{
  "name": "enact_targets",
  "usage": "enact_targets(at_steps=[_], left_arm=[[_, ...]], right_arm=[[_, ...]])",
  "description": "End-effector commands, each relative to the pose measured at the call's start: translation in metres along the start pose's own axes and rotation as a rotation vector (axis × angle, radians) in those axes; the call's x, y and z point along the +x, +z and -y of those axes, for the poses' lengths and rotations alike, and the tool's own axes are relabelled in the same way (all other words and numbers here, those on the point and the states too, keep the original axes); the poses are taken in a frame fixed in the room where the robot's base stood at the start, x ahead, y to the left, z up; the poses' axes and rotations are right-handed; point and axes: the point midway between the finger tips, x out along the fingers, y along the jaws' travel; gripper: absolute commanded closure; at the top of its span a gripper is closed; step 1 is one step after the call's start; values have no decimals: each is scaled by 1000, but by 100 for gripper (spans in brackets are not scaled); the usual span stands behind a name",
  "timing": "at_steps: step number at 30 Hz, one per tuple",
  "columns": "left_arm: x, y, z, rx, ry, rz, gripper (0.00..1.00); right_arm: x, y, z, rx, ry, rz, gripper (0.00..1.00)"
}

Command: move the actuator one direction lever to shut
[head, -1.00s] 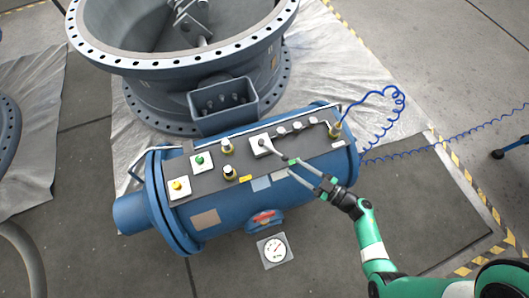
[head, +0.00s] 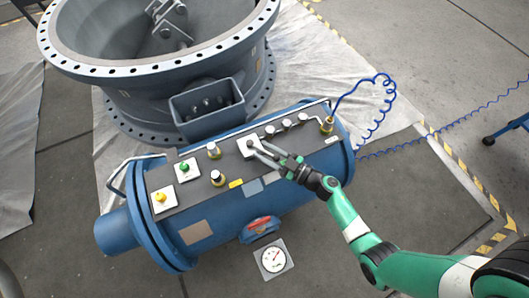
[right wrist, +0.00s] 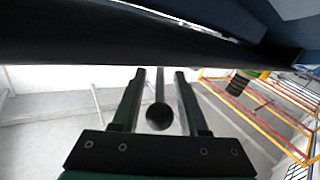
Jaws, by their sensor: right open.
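The blue cylindrical actuator (head: 222,205) lies in front of the big grey valve, with a dark control panel on top. The direction lever's white square base (head: 245,146) is on the panel, right of its middle. My right gripper (head: 264,152) reaches in from the lower right, low over the panel at the lever. In the right wrist view, my right gripper (right wrist: 158,74) is open, and the lever's black ball knob (right wrist: 157,117) with its thin shaft shows between the two fingers. Whether a finger touches it cannot be told. My left gripper is not in view.
The grey flanged valve (head: 160,72) stands behind the actuator. The panel also has a green button (head: 184,168), a yellow button (head: 160,197) and several brass-based knobs. A coiled blue hose (head: 381,100) rises at the right end. A pressure gauge (head: 273,260) sits in front.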

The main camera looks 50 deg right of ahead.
Motion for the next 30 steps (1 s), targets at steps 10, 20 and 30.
enact_targets(at_steps=[10,20,30], left_arm=[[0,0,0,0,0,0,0],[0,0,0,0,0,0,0],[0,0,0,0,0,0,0]], right_arm=[[2,0,0,0,0,0,69],[2,0,0,0,0,0,100],[2,0,0,0,0,1,100]])
